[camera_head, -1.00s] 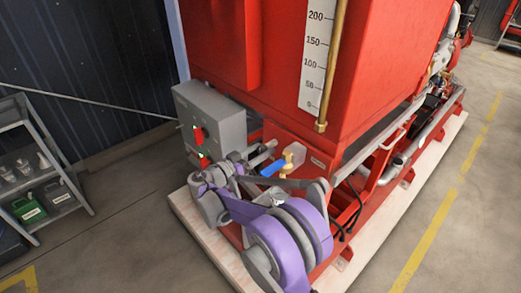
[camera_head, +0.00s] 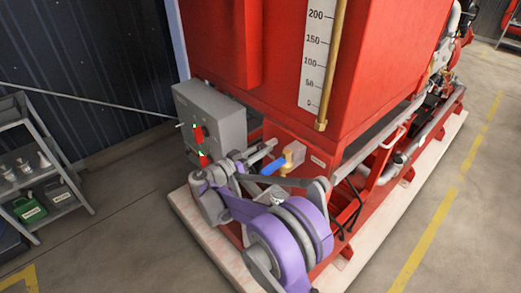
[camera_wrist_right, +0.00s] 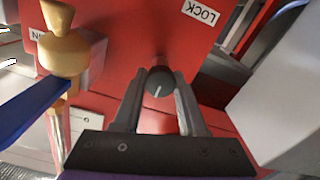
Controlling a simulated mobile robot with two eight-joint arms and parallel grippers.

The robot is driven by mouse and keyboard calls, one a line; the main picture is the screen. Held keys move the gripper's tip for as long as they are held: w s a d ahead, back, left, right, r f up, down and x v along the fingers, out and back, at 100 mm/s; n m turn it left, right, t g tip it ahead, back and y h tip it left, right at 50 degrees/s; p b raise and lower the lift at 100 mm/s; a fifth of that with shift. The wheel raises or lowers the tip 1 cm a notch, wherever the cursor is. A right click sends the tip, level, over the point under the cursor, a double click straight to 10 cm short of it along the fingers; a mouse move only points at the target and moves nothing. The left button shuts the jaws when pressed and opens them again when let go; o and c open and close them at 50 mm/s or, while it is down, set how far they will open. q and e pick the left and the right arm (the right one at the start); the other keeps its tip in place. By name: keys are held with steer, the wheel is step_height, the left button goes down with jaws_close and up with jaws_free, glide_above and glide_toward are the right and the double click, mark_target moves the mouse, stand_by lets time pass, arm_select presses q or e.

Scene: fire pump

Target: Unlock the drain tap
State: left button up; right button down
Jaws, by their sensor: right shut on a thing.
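The drain tap (camera_head: 288,160) is brass with a blue lever (camera_head: 272,166), low on the red pump unit. In the wrist view the brass tap (camera_wrist_right: 62,55) stands at the left, its blue lever (camera_wrist_right: 40,102) reaching to the left edge. A dark round lock knob (camera_wrist_right: 160,84) with a pale line on its face sits on the red panel, below a white LOCK label (camera_wrist_right: 201,11). My right gripper (camera_wrist_right: 160,78) is shut on this knob, one finger on each side. In the head view my wrist hides the knob. My left gripper is not in view.
A grey control box (camera_head: 212,115) with red switches stands just left of my right wrist. The red tank (camera_head: 270,60) with a level scale (camera_head: 317,55) rises above. A grey shelf (camera_head: 50,165) stands at the far left. The floor on the right is clear.

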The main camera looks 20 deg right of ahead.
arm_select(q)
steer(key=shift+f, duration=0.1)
arm_select(e)
steer(key=n+b, duration=0.1)
steer(key=n, duration=0.3)
steer(key=shift+f+n, duration=0.1)
steer(key=shift+n, duration=0.3)
steer(key=n+b, duration=0.2)
steer(key=n, duration=0.3)
steer(key=n+b, duration=0.1)
steer(key=n, duration=0.4)
steer(key=shift+n, duration=0.4)
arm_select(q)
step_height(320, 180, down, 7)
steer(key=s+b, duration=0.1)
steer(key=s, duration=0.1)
arm_select(e)
steer(key=shift+n, duration=2)
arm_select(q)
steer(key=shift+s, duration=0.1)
arm_select(e)
steer(key=shift+c, duration=2.3)
jaws_free()
